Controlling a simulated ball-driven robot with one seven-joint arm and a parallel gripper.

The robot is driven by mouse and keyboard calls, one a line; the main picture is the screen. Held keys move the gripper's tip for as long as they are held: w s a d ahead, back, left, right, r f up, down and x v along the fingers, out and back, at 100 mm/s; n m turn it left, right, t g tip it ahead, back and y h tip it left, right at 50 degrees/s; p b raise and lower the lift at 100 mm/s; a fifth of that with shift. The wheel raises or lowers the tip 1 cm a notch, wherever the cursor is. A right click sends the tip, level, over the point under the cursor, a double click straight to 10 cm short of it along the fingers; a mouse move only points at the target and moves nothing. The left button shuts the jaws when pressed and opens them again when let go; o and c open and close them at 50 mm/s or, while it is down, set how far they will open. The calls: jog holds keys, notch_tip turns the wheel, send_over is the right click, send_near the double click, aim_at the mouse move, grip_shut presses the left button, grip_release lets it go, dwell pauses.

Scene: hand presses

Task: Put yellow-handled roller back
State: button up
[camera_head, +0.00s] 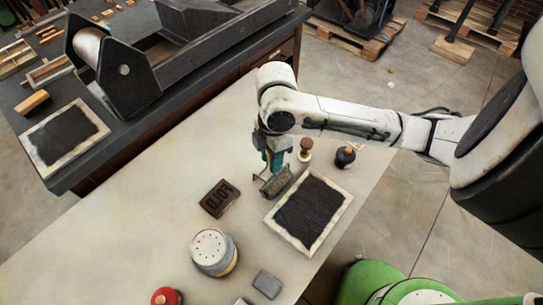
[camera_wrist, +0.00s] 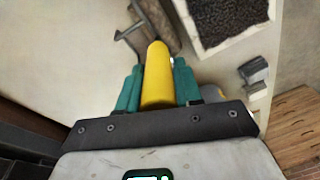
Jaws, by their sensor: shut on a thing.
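The yellow-handled roller shows in the wrist view with its yellow handle (camera_wrist: 157,78) between my teal fingers. My gripper (camera_wrist: 158,85) is shut on that handle. The roller's dark metal frame and cylinder lie beyond the handle, at the top of the wrist view. In the head view the roller's grey cylinder (camera_head: 277,182) is just below my gripper (camera_head: 273,160), at the left edge of the ink slab (camera_head: 335,229). My fingers hide most of the handle there. I cannot tell whether the cylinder touches the table or hangs just above it.
A wooden-handled tool (camera_head: 305,146) and a black round-topped item (camera_head: 345,157) stand behind the slab. A dark type block (camera_head: 219,198), a tin (camera_head: 213,252), a grey block (camera_head: 267,284) and a red-topped item (camera_head: 165,296) stand nearer. The pale table's left part is clear. A press (camera_head: 125,70) stands on another bench.

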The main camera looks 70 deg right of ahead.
jog(key=shift+f, duration=0.2)
jog(key=o, duration=1.7)
jog(key=shift+r, duration=0.15)
jog(key=shift+r+p, duration=2.95)
jog(key=shift+r, duration=0.95)
